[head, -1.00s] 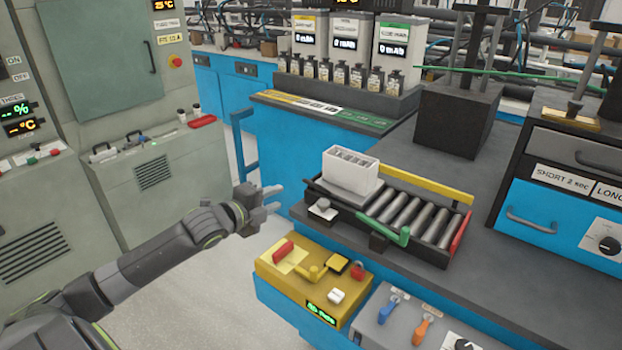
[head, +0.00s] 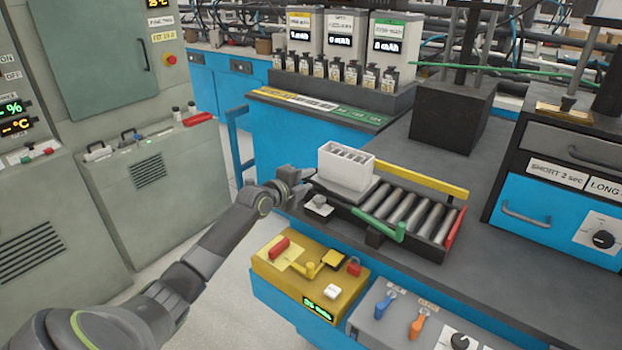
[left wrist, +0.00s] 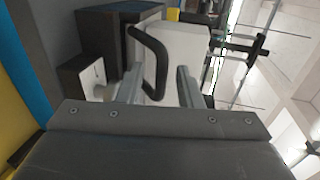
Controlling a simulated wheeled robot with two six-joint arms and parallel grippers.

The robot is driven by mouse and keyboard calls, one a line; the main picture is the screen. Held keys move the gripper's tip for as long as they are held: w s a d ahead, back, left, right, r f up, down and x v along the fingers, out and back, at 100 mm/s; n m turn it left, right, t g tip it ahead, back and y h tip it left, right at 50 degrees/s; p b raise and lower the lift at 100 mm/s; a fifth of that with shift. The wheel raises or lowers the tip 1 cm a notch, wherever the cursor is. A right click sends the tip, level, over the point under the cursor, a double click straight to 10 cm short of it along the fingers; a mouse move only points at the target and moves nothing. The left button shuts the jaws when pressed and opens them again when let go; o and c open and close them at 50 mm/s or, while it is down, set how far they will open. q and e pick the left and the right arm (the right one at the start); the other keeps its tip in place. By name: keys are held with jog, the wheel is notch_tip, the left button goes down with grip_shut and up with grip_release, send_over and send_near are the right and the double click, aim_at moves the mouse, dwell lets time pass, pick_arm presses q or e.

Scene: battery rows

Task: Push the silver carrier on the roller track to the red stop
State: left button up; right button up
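The silver carrier (head: 345,168), a pale box with open slots on top, stands upright at the left end of the roller track (head: 405,210). It also shows in the left wrist view (left wrist: 185,42). The red stop (head: 453,228) is at the track's right end, with bare rollers between it and the carrier. My left gripper (head: 306,181) is just left of the carrier; contact cannot be told. In the left wrist view its two fingers (left wrist: 158,86) are apart, with a black handle loop (left wrist: 150,58) in front of and partly between them. My right gripper is not in view.
A yellow control box (head: 310,275) sits in front and below. A dark block (head: 452,118) stands behind the track.

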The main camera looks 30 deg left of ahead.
pick_arm(q)
jog(key=shift+x, duration=1.3)
jog(key=shift+c, duration=0.4)
grip_shut()
